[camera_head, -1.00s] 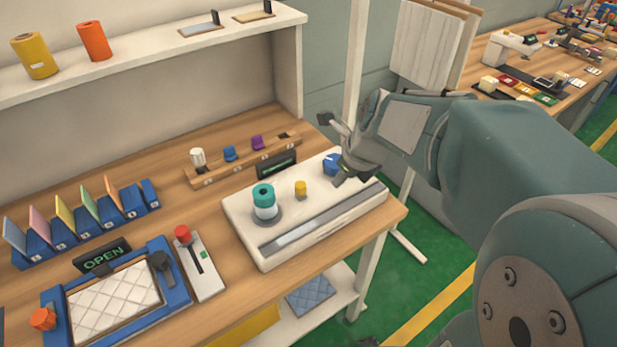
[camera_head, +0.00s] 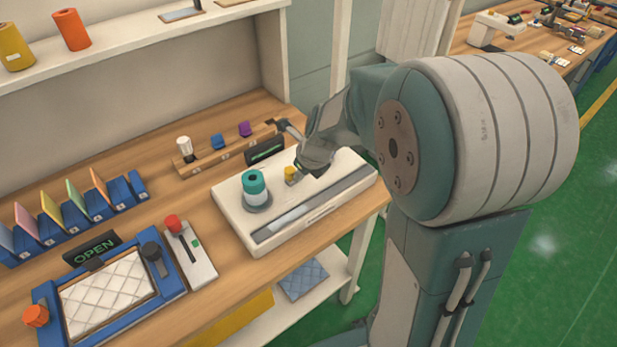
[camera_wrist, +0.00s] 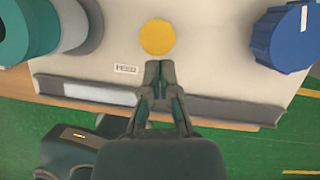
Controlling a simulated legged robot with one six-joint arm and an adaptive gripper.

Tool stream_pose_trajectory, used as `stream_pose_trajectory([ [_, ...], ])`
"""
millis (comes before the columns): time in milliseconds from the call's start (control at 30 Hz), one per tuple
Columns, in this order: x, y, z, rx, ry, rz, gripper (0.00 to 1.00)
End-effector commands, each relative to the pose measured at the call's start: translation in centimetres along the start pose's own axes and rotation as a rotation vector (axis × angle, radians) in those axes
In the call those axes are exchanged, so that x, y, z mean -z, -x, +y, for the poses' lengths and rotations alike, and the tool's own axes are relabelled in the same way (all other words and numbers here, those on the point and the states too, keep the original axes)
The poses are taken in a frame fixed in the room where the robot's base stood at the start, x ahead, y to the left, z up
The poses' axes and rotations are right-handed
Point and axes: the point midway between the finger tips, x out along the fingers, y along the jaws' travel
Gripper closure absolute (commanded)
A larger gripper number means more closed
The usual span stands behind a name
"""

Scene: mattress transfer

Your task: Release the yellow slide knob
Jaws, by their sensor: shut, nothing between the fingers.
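The yellow slide knob (camera_head: 290,174) stands on the white panel (camera_head: 235,213), right of a teal spool (camera_head: 254,184). In the wrist view the round yellow knob (camera_wrist: 158,37) lies just beyond my fingertips. My gripper (camera_wrist: 159,68) is shut and empty, with a small gap to the knob in the picture. In the head view my gripper (camera_head: 297,170) is close by the knob's right side, and its fingertips are partly hidden. A blue knob (camera_wrist: 284,40) sits to the right in the wrist view; my arm hides it in the head view.
A grey slot strip (camera_head: 312,208) runs along the panel's front. A rack with blue and purple pegs (camera_head: 217,142) is behind. A red-knobbed lever box (camera_head: 190,250) and a blue frame with a quilted white pad (camera_head: 108,290) are at left.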

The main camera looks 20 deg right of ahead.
Motion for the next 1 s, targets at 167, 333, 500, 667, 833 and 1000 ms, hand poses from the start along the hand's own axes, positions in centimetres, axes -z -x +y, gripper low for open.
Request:
stream_pose_trajectory([
  [167,-0.1,0.0,0.0,0.000,-0.001,0.000,1.00],
  [333,-0.3,-0.1,0.0,0.000,0.000,0.000,1.00],
  [500,-2.4,-1.0,-0.5,-0.001,0.002,0.000,1.00],
  [667,-4.3,-1.7,-0.9,0.000,0.001,0.000,1.00],
  [833,-4.8,-1.9,-1.0,0.000,-0.001,0.000,1.00],
  [1000,-4.8,-1.9,-1.0,0.000,-0.001,-0.001,1.00],
])
